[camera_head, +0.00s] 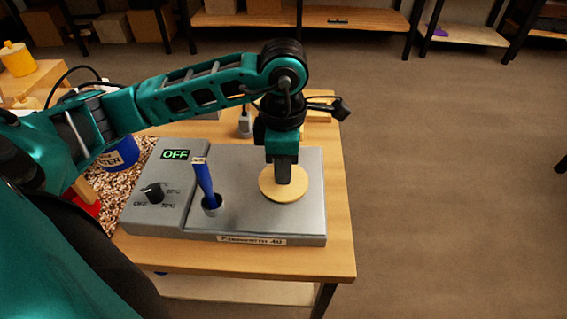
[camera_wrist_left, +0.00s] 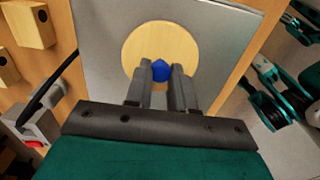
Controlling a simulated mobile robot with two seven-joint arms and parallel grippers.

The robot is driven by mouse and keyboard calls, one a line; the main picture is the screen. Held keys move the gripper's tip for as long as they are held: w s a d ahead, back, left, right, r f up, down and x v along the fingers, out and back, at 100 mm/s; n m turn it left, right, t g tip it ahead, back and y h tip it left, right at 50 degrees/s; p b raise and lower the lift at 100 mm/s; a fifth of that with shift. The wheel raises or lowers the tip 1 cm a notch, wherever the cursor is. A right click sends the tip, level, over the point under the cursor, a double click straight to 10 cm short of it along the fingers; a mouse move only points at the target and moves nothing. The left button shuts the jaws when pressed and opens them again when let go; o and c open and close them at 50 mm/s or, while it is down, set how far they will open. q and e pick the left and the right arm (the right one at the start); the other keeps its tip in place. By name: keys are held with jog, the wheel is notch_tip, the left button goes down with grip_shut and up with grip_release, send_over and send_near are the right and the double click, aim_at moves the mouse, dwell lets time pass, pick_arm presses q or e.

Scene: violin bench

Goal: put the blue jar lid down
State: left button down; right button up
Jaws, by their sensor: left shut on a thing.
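The blue jar lid is a pale wooden disc (camera_head: 284,184) with a blue knob (camera_wrist_left: 161,70). The disc also shows in the left wrist view (camera_wrist_left: 137,45). My left gripper (camera_head: 284,182) points down and is shut on the knob, with the disc below its fingertips. The disc is over the right part of the grey heater's flat top (camera_head: 240,170). I cannot tell whether it touches the top. The blue jar (camera_head: 121,153), labelled in part "WATER", stands left of the heater, partly hidden by my left arm. My right gripper is not in view.
A blue-handled tool (camera_head: 204,182) stands in a small cup (camera_head: 212,206) on the heater, left of the lid. The heater's display (camera_head: 175,155) reads OFF. Bare bench (camera_head: 338,220) lies right of the heater. A yellow jar (camera_head: 17,59) stands far left.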

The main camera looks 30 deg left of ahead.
pick_arm(q)
jog(key=shift+f, duration=0.1)
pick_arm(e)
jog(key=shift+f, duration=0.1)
pick_arm(q)
jog(key=shift+f+b, duration=0.15)
jog(key=shift+b, duration=0.15)
jog(key=c, duration=1)
grip_release()
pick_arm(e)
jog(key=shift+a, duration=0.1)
pick_arm(q)
jog(key=shift+o, duration=0.2)
jog(key=shift+r+p, duration=0.35)
jog(key=shift+p, duration=0.05)
notch_tip(320, 180, up, 12)
jog(key=p, duration=0.1)
jog(key=shift+p, duration=0.35)
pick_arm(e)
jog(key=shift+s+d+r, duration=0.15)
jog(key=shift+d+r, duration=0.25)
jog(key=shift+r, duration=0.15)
pick_arm(q)
jog(key=shift+f, duration=0.1)
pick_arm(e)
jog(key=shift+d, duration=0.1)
